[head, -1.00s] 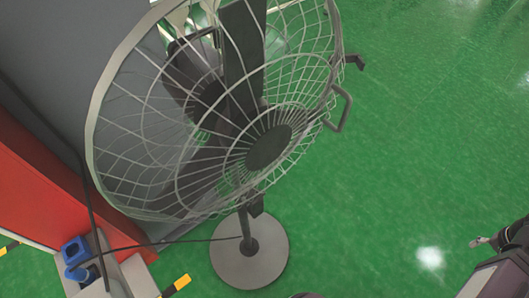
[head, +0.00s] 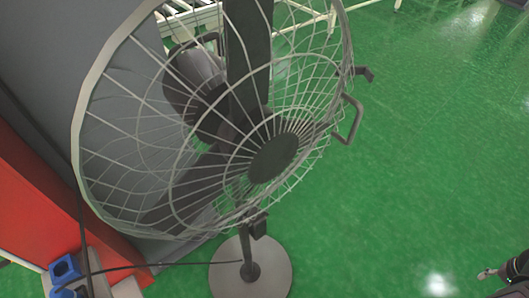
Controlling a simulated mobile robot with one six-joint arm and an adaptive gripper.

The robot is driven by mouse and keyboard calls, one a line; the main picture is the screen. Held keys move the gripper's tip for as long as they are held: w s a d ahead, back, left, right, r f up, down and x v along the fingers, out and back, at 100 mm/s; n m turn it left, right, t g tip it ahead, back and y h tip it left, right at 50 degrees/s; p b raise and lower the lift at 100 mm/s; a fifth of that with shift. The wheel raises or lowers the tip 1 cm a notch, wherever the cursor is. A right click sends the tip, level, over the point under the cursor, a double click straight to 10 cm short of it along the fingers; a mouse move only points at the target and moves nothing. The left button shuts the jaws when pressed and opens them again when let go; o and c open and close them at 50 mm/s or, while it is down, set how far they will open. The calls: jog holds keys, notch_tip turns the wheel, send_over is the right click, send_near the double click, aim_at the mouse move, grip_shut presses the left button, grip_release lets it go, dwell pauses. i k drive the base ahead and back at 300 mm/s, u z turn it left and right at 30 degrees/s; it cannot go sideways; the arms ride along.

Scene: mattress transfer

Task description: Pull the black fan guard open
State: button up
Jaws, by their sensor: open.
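The standing fan's wire guard (head: 100,193) fills the left and middle of the head view, grey to dark, with a dark round hub disc (head: 273,158) at its front centre. A dark bracket-shaped handle (head: 350,120) sticks out from the guard's right rim. Above it, a small dark latch-like piece (head: 364,74) also juts out. I cannot tell whether the guard stands slightly ajar. My gripper (head: 487,273) shows only in part at the lower right edge, open and empty, well apart from the handle. The rest of it is out of frame.
The round fan base (head: 250,272) stands on the green floor (head: 430,170). A red panel (head: 35,190), a grey wall and blue items (head: 66,268) are at the left, with a cable running across. White rails (head: 325,18) are at the back. Floor right of the fan is clear.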

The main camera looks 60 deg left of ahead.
aim_at(273, 156)
jog(key=k, duration=0.9)
jog(key=u, duration=1.6)
